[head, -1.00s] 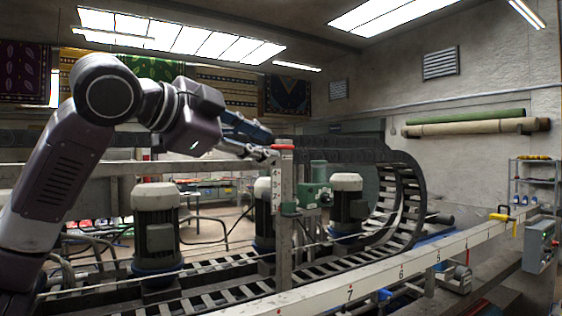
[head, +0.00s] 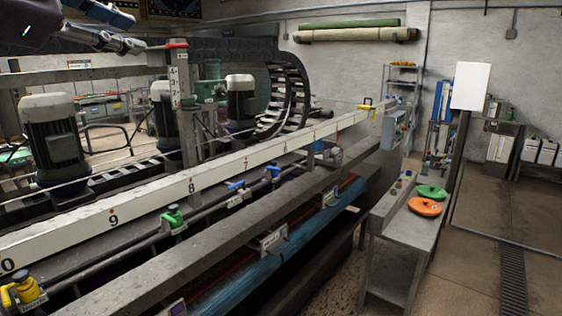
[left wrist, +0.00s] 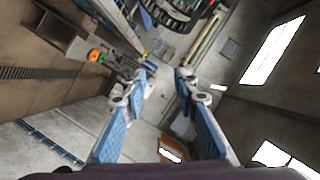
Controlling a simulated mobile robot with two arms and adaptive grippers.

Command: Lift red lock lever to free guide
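The red lever (head: 176,45) lies roughly level on top of a pale upright post (head: 181,88) with number marks, in the upper left of the head view. My left gripper (head: 140,46) is just left of the lever, its tips close to the lever's left end; I cannot tell if they touch. In the left wrist view my left gripper (left wrist: 162,76) has its blue fingers apart with nothing between them. I cannot make out the lever there. The part that is the guide is not clear. My right gripper is not in view.
A long white numbered beam (head: 225,174) crosses in front, with a green clamp (head: 173,216) and a yellow clamp (head: 22,290) below. Motors (head: 52,140) stand behind it. A grey bench (head: 397,232) with orange and green discs is at right, beside open floor.

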